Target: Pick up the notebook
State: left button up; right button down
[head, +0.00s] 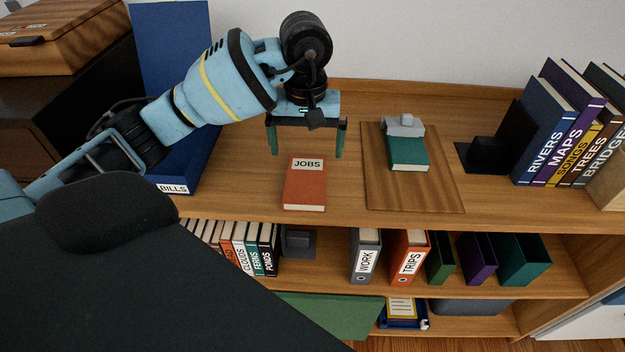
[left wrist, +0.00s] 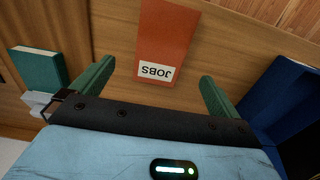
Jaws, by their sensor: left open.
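A red-orange notebook labelled JOBS (head: 304,190) lies flat on the wooden desk top, near its front edge. My left gripper (head: 308,142) is open and empty, pointing down just behind the notebook in the head view. In the left wrist view the notebook (left wrist: 165,35) shows between the two green fingers (left wrist: 158,72), with its label end closest to the gripper. I see no contact between the fingers and it. A smaller teal book (head: 408,154) lies on a wooden board to the right, with a grey object at its back end. My right gripper is not in view.
A blue BILLS box (head: 178,178) stands left of the gripper. The wooden board (head: 380,195) lies to the right. A black bookend (head: 490,150) and upright books (head: 545,125) stand at the far right. A large dark shape covers the lower left.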

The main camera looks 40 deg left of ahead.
aim_at(306, 177)
pick_arm(q)
jog(key=shift+f, duration=1.25)
jog(key=f, duration=0.4)
jog(key=shift+s+p, duration=0.2)
jog(key=shift+p, duration=0.2)
jog(key=shift+f, duration=0.6)
jog(key=shift+c, duration=0.4)
jog(key=c, duration=1)
jog(key=shift+r, duration=0.15)
jog(key=shift+c, duration=0.2)
